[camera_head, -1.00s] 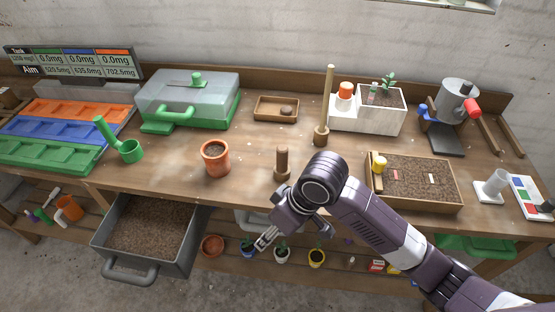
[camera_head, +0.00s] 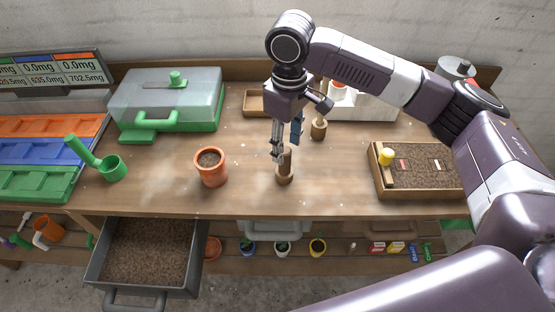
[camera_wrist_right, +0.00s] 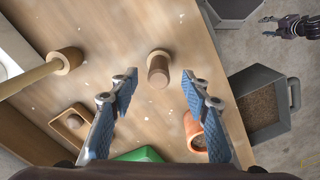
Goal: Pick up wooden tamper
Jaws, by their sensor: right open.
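The wooden tamper (camera_head: 285,166), a short brown cylinder on a wider pale base, stands upright on the bench right of the clay pot. My right gripper (camera_head: 280,155) is open and empty, pointing down just above and beside it. The gripper partly covers its top in the head view. In the right wrist view the tamper (camera_wrist_right: 158,69) shows whole, ahead of the gap between the blue-padded fingers (camera_wrist_right: 154,95). My left gripper (camera_wrist_right: 267,27) shows small at the upper right of the wrist view, away from the bench; its jaws are too small to judge.
The clay pot (camera_head: 211,167) stands left of the tamper. A long-handled wooden tool (camera_head: 318,129) stands behind it to the right. A wooden tray (camera_head: 256,103) lies at the back, a soil tray (camera_head: 425,193) at the right. An open soil drawer (camera_head: 150,290) juts out in front.

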